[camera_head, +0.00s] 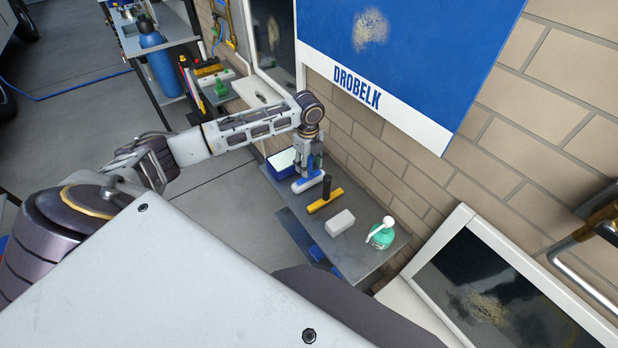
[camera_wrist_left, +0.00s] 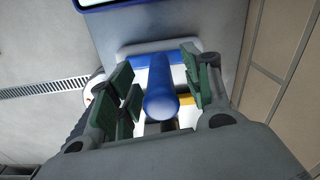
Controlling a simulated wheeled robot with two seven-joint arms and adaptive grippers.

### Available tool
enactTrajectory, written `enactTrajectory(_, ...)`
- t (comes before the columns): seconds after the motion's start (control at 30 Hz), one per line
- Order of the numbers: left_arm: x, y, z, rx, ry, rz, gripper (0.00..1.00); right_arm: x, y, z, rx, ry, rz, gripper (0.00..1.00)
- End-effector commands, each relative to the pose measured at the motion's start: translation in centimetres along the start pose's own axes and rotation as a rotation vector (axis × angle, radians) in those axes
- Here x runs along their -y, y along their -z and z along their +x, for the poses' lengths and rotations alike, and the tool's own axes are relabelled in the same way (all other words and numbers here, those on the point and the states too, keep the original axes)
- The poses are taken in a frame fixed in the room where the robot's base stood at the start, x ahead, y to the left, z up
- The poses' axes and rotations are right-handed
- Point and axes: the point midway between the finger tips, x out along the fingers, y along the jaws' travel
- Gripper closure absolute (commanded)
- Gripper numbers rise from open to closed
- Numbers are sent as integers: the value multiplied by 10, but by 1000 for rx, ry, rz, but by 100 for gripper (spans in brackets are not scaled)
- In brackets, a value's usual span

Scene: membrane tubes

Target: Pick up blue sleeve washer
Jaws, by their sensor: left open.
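The blue sleeve washer has a pale sleeve bar (camera_head: 308,184) lying on the grey bench, with a blue handle rising from it. In the left wrist view its blue handle (camera_wrist_left: 161,93) stands between the green finger pads, pointing toward the camera. Its bar lies beyond the fingertips. My left gripper (camera_head: 309,169) reaches down over the washer; in the wrist view it (camera_wrist_left: 158,68) is open, with a pad on each side of the handle and gaps visible. In the head view the gripper partly hides the handle.
A yellow squeegee with a black handle (camera_head: 326,188), a white block (camera_head: 340,222) and a green spray bottle (camera_head: 381,236) stand toward the right. A brick wall (camera_head: 400,185) rises close behind.

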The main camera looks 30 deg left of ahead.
Motion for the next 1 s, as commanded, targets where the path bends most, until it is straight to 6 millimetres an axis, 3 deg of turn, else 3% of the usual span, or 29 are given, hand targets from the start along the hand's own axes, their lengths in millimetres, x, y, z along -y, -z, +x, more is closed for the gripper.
enactTrajectory(0.23,0,0,22,1,0,-1,51,-2,0,-2,1,-2,-1,60)
enactTrajectory(0.73,0,0,24,1,0,0,51,-3,-1,-2,2,-3,-1,60)
enactTrajectory(1.0,0,0,24,1,0,0,84,-3,-1,-2,2,-3,-1,60)
